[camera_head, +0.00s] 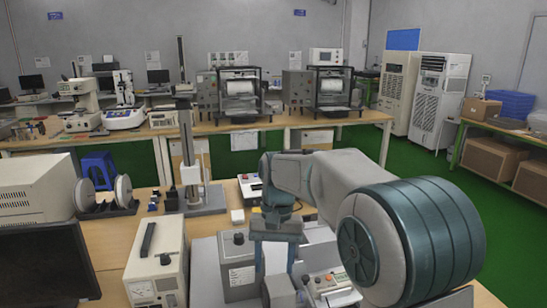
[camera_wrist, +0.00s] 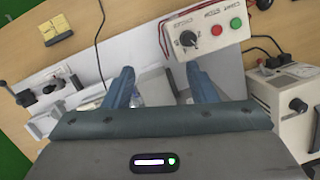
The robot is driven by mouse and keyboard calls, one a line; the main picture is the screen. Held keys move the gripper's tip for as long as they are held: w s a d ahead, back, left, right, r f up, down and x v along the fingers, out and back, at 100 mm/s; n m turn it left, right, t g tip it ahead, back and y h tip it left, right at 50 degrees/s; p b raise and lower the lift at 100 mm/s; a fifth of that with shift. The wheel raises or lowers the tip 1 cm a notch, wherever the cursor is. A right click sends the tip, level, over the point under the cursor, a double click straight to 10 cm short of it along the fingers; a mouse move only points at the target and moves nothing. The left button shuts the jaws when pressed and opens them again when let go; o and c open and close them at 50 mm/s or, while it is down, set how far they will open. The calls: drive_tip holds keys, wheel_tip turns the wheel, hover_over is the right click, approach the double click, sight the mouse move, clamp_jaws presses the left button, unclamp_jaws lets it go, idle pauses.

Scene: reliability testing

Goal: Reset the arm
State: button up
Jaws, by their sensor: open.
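My arm (camera_head: 330,185) reaches from the right foreground of the head view over the workbench, bent, with its end pointing down. My gripper (camera_head: 275,262) hangs above the equipment on the bench. In the wrist view my gripper (camera_wrist: 161,82) shows two blue fingers spread apart, with nothing held between them. Below and beyond the fingers lies a light grey surface, and whether the fingertips touch anything is unclear.
A control box (camera_wrist: 208,30) with a knob and red and green buttons sits just beyond the fingers. A beige instrument (camera_head: 157,262) and a dark monitor (camera_head: 45,265) stand left. A stand with a tall column (camera_head: 187,145) rises behind. Green floor (camera_head: 345,138) lies open farther back.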

drive_tip(key=s+d+f+t, duration=0.2)
drive_tip(key=s+d+t, duration=0.3)
drive_tip(key=s+d, duration=1)
drive_tip(key=s, duration=0.3)
drive_tip(key=shift+s+f+t, duration=0.3)
drive_tip(key=shift+f+t, duration=0.05)
drive_tip(key=shift+t, duration=0.05)
